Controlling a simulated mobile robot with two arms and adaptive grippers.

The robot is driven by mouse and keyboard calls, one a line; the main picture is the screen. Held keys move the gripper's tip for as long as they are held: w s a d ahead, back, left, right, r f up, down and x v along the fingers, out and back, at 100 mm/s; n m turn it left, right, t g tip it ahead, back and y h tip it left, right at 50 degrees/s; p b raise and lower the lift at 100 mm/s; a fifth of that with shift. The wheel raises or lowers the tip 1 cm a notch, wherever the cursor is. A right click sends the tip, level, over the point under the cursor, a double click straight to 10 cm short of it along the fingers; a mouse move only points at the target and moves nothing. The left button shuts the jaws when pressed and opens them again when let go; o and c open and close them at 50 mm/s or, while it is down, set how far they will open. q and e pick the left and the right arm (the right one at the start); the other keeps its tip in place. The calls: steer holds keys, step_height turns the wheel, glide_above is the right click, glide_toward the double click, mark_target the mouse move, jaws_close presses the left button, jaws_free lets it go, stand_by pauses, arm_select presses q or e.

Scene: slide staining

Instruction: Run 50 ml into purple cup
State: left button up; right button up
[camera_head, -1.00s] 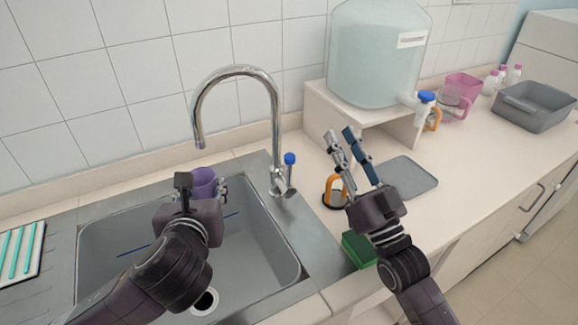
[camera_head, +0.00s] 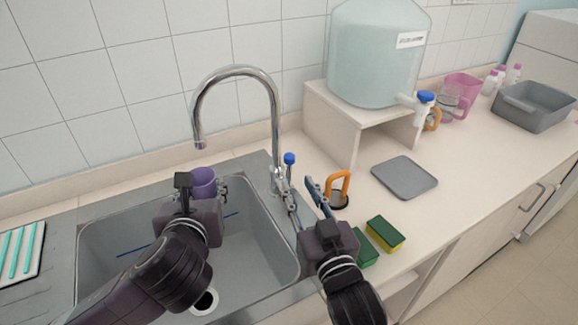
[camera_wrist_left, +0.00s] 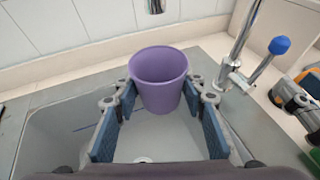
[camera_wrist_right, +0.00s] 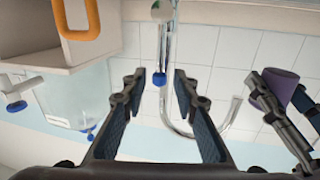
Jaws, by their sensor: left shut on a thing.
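The purple cup (camera_head: 204,182) is upright over the sink, under the faucet spout (camera_head: 200,143). My left gripper (camera_wrist_left: 158,100) is shut on the cup, a finger on each side. The cup looks empty in the left wrist view (camera_wrist_left: 160,66). My right gripper (camera_head: 299,188) is open and empty, close to the faucet's blue-tipped handle (camera_head: 289,160). In the right wrist view the blue knob (camera_wrist_right: 159,79) shows between the open fingers, beyond their tips. No water stream shows at the spout. A graduated mark on the cup cannot be made out.
An orange-handled tool (camera_head: 338,188) stands right of my right gripper. Green-yellow sponges (camera_head: 385,234) lie at the counter's front. A grey mat (camera_head: 404,177), a large water tank (camera_head: 376,60) on a stand and a grey bin (camera_head: 534,106) are further right.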

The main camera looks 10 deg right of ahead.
mark_target(290, 169)
steer(key=w, duration=0.2)
steer(key=w+a, duration=0.1)
steer(key=w, duration=0.5)
steer(key=shift+a, duration=0.15)
steer(key=shift+c, duration=0.5)
jaws_close()
